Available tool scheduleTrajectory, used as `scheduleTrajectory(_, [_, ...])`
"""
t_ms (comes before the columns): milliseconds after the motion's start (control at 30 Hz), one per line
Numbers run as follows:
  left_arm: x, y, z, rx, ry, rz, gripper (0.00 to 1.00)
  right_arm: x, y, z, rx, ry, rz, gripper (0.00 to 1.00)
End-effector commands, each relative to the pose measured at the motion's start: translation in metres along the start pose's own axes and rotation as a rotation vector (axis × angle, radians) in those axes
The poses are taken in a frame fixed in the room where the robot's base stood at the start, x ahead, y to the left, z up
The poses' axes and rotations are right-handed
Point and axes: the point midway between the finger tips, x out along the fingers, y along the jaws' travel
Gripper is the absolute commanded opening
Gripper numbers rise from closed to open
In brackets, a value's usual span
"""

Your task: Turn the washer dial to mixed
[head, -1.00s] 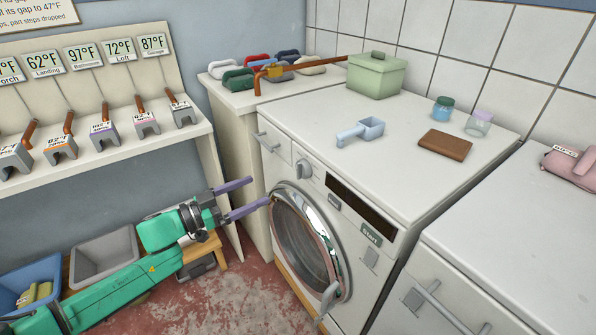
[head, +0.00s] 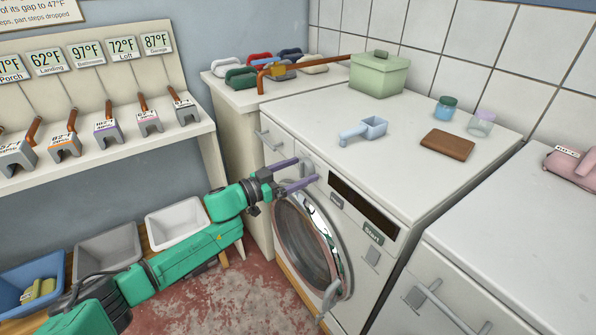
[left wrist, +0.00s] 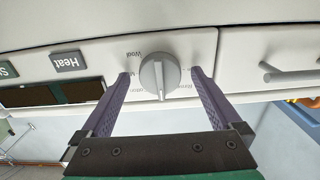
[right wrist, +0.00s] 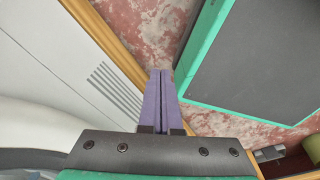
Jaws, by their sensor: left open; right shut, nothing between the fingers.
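The washer (head: 400,215) is a white front-loader with a round glass door (head: 305,250). Its grey dial (left wrist: 160,76) is on the front panel, and the printed word "Wool" shows beside it in the left wrist view; other labels are partly hidden. In the head view the dial (head: 305,167) is largely behind my fingers. My left gripper (head: 292,172) is open, with its purple fingers on either side of the dial; I cannot tell whether they touch it. My right gripper (right wrist: 161,75) is shut and empty, low over the red floor, and is out of the head view.
The washer panel also has a dark display (head: 363,207), a Heat button (left wrist: 68,61) and a Start button (head: 373,233). A blue scoop (head: 363,130), brown block (head: 447,145) and green box (head: 378,75) stand on top. A drawer handle (head: 267,141) is left of the dial.

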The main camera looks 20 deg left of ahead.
Motion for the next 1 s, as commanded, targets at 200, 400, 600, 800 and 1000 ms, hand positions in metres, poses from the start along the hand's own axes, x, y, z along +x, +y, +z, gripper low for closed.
scheduleTrajectory(200, [-0.0004,-0.0001,0.0000,0.000,0.000,0.000,0.26,0.0000,0.0002,0.0006,0.001,-0.001,0.000,0.00])
scheduleTrajectory(400, [-0.0005,-0.0001,0.0001,0.004,0.000,0.000,0.13,0.0001,0.0002,0.0010,0.001,-0.002,0.000,0.00])
scheduleTrajectory(600, [-0.0005,0.0000,0.0004,0.047,0.000,0.000,0.13,0.0005,0.0000,0.0014,0.001,-0.002,0.000,0.00])
scheduleTrajectory(800, [-0.0005,0.0001,0.0007,0.154,0.000,0.000,0.13,0.0017,-0.0009,0.0016,0.002,-0.003,-0.001,0.00])
scheduleTrajectory(1000, [-0.0005,0.0001,0.0011,0.320,0.001,0.000,0.13,0.0045,-0.0029,0.0017,0.003,-0.002,-0.004,0.00])
